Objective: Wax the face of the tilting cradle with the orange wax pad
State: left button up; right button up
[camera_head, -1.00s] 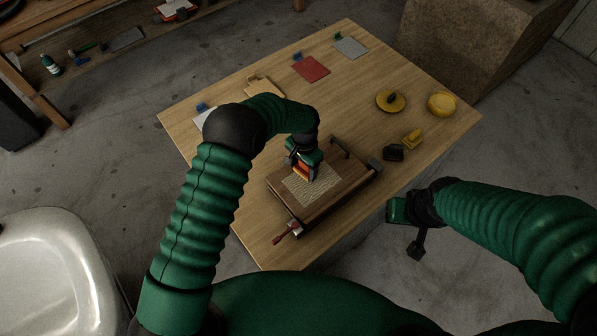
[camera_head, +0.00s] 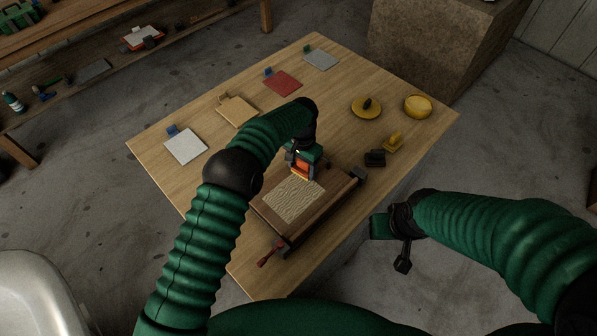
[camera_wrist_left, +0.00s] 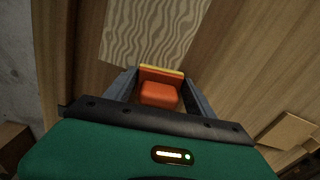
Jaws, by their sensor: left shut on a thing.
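The tilting cradle (camera_head: 270,222) is a brown wooden block near the table's front edge, with a red-handled lever (camera_head: 270,254) at its near corner. Its face carries a pale, wavy-patterned panel (camera_head: 293,199), also seen in the left wrist view (camera_wrist_left: 155,35). My left gripper (camera_head: 302,171) is shut on the orange wax pad (camera_wrist_left: 160,93), which has a yellow edge. The pad is at the panel's far edge, low over the brown wood; I cannot tell whether it touches. My right gripper (camera_head: 391,240) hangs off the table's right front side; its jaw gap is unclear.
White (camera_head: 186,147), tan (camera_head: 237,111), red (camera_head: 283,82) and grey (camera_head: 321,59) squares lie along the table's far left side. A yellow disc (camera_head: 366,111), yellow bowl (camera_head: 417,106), yellow piece (camera_head: 393,143) and dark block (camera_head: 375,158) are at right. The table's middle is clear.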

pick_arm(q)
notch_tip(320, 180, up, 7)
jog(key=p, duration=0.5)
jog(key=shift+r, duration=0.1)
dwell(0.3)
